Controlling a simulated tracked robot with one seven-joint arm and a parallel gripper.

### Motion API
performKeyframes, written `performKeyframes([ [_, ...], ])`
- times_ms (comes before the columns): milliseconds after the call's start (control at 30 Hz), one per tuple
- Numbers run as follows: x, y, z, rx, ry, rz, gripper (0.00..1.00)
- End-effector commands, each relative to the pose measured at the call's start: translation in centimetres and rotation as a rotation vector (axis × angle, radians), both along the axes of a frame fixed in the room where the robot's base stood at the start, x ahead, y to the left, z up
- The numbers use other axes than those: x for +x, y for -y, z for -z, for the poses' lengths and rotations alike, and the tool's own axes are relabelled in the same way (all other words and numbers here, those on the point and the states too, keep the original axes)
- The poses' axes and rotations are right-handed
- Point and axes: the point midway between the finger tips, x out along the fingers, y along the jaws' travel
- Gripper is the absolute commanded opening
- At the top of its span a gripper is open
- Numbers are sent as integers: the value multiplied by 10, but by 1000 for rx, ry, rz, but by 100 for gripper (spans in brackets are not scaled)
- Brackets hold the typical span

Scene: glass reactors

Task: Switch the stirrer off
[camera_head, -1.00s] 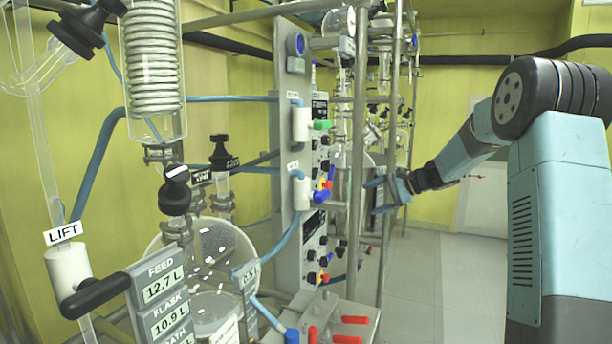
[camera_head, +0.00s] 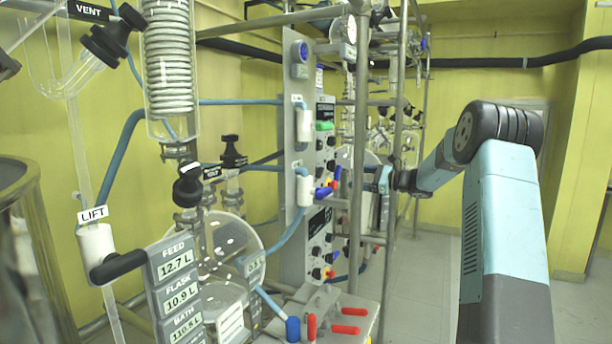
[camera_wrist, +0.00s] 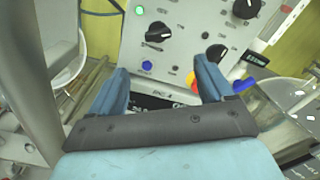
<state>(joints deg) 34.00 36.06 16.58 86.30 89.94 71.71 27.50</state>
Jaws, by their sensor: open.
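A grey control panel (camera_head: 318,232) with black knobs stands on the rack in the middle of the head view. It fills the top of the wrist view (camera_wrist: 184,42). There I see a lit green lamp (camera_wrist: 139,10), a black knob with a white mark (camera_wrist: 158,32), a blue button (camera_wrist: 147,66) and other black knobs (camera_wrist: 215,53). The small labels are unreadable, so I cannot tell which control is the stirrer's. My gripper (camera_wrist: 161,72) is open and empty, its fingers pointing at the panel, apart from the knobs. In the head view my gripper (camera_head: 382,180) is beside the rack posts.
A vertical steel post (camera_head: 357,130) stands between the panel and my gripper in the head view. A glass vessel (camera_head: 215,245) and a LIFT handle (camera_head: 120,266) are at left. Floor (camera_head: 420,290) is clear at right.

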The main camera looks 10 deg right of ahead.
Motion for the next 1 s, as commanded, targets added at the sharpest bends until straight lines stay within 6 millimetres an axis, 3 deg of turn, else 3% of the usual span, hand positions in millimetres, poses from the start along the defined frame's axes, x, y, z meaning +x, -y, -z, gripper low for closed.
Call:
performKeyframes([
  [700, 64, -91, -1, 3, 1, -1, 81],
  [1000, 79, -110, -1, 1, 2, 0, 81],
])
